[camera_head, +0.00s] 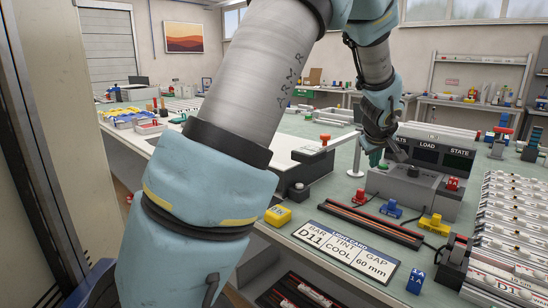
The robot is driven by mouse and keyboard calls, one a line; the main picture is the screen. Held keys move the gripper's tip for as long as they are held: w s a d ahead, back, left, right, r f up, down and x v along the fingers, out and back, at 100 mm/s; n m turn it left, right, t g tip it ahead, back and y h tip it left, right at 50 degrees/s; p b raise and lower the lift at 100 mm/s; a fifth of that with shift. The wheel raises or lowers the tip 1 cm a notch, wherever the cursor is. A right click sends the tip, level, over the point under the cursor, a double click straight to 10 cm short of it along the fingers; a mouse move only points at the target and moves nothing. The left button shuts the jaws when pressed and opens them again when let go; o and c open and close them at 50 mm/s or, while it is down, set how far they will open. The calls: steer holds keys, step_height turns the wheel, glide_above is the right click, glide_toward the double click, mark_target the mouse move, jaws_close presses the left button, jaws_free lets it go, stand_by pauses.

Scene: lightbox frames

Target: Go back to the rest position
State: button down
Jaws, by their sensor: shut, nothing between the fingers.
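My gripper (396,151) is at the upper right of the middle in the head view, at the end of my bent arm. It points down and is shut, with nothing seen between the fingers. It is over the left end of the grey console (411,193), close to its display panel marked LOAD and STATE (440,152). I cannot tell whether the fingertips touch the console. My arm crosses the middle of the view and hides part of the bench behind it.
A card reading D11, COOL, 60 mm (345,251) lies on the green bench. Around it are a yellow block (278,215), a blue block (415,283), a black-and-red rail (372,224) and several colored clamps. Racks of light bars (512,238) fill the right side.

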steer(key=s+a+f+m+g+y, duration=0.1)
steer(key=s+a+f, duration=0.1)
steer(key=a, duration=0.8)
steer(key=s+a+f+g+y, duration=0.1)
steer(key=s+a+f+y, duration=0.1)
steer(key=a, duration=0.9)
steer(key=s+a+f+m+g, duration=0.2)
steer(key=s+a+f+g, duration=0.1)
steer(key=s+a, duration=1.1)
steer(key=shift+s+m+g, duration=0.3)
steer(key=shift+s+g, duration=0.1)
steer(key=shift+s, duration=0.55)
